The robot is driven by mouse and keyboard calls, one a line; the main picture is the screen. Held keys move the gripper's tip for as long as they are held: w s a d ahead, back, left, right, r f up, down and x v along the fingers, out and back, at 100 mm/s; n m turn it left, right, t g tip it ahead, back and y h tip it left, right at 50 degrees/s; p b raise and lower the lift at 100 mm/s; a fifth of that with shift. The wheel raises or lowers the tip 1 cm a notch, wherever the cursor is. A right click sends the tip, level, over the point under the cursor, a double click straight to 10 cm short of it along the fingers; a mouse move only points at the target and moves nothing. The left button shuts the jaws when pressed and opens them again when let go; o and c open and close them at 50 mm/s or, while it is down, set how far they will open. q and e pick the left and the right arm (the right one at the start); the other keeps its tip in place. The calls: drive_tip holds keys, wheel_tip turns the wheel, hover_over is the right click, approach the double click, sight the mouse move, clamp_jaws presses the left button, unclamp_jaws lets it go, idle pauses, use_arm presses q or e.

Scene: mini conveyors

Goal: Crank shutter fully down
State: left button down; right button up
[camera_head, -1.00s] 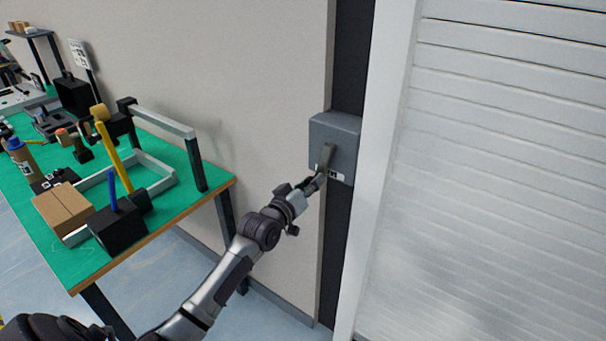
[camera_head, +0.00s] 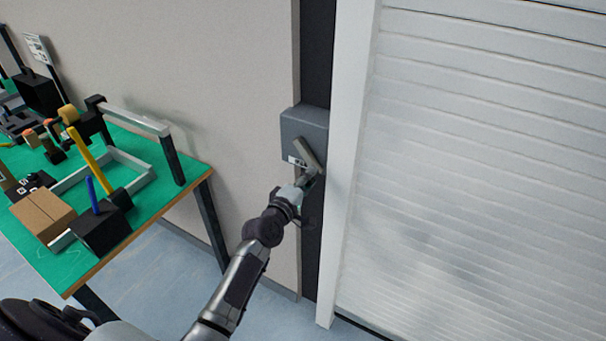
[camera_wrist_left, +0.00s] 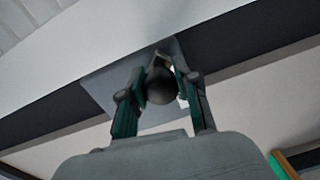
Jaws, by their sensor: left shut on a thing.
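The crank box (camera_head: 303,132) is a grey housing on the dark strip between the wall and the shutter. Its grey crank arm (camera_head: 308,153) slants down to the right. My left gripper (camera_head: 308,180) is at the lower end of the crank. In the left wrist view, my left gripper (camera_wrist_left: 160,88) has its two fingers on either side of a dark round crank knob (camera_wrist_left: 161,86), shut on it. The white slatted shutter (camera_head: 470,170) fills the right of the head view; its bottom edge is near the floor, partly out of view. My right gripper is not in view.
A green-topped workbench (camera_head: 150,208) stands at the left with a cardboard box (camera_head: 42,214), a black holder (camera_head: 101,230) and several tools. A white door frame post (camera_head: 347,150) stands right beside the crank box. Blue floor is clear below.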

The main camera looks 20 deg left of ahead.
use_arm(q)
drive_tip(key=shift+d+r+n+p, duration=0.45)
drive_tip(key=shift+r+n, duration=0.05)
drive_tip(key=shift+n, duration=0.4)
drive_tip(key=c, duration=0.8)
unclamp_jaws()
drive_tip(key=s, duration=0.8)
drive_tip(key=s+a, duration=0.1)
drive_tip(key=s, duration=0.3)
drive_tip(key=shift+r, duration=0.25)
